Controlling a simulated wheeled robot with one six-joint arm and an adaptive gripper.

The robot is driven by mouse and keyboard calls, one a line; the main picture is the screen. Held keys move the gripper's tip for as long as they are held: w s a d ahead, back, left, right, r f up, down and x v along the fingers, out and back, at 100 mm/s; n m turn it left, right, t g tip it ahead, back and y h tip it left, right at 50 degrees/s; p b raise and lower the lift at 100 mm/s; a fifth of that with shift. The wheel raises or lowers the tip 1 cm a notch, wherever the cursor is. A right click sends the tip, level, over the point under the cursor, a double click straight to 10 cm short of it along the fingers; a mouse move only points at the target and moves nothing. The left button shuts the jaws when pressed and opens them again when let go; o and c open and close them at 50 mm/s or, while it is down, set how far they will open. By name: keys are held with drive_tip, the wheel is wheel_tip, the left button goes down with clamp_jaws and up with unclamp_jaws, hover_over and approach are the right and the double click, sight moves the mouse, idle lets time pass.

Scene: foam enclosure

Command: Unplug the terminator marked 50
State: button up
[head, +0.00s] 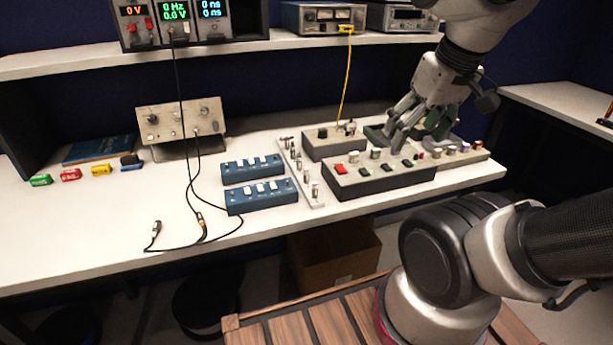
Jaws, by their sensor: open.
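My gripper (402,138) is open at the right part of the bench, its fingers pointing down over the back edge of a beige-topped box (390,178) with red and black parts on top. Small cylindrical connectors stand on that box and on the strip to its right (465,150). A white strip (313,196) to the left of the box carries several more metal connectors. Any mark of 50 is too small to read, so I cannot tell which piece is the terminator. The fingers hide part of the box's back side, and I cannot tell whether they touch anything.
A second box (328,141) with a yellow cable (345,85) stands behind. Two blue switch boxes (252,168), a beige instrument (181,120) and loose black cables (180,245) lie left. A shelf (110,60) with instruments hangs above.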

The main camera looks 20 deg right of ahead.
drive_tip(key=shift+w+a+f+n+g, duration=0.5)
drive_tip(key=shift+w+a+f+g, duration=0.3)
drive_tip(key=shift+w+a+f, duration=0.3)
drive_tip(key=c, duration=0.6)
drive_tip(key=shift+o, duration=0.2)
drive_tip(key=g, duration=0.2)
hover_over(306, 169)
drive_tip(key=shift+m, duration=0.4)
wheel_tip(306, 169, down, 8)
drive_tip(key=shift+r, duration=0.25)
drive_tip(key=shift+m, duration=0.3)
drive_tip(key=shift+f, duration=0.15)
drive_tip(key=shift+f, duration=4.4)
clamp_jaws()
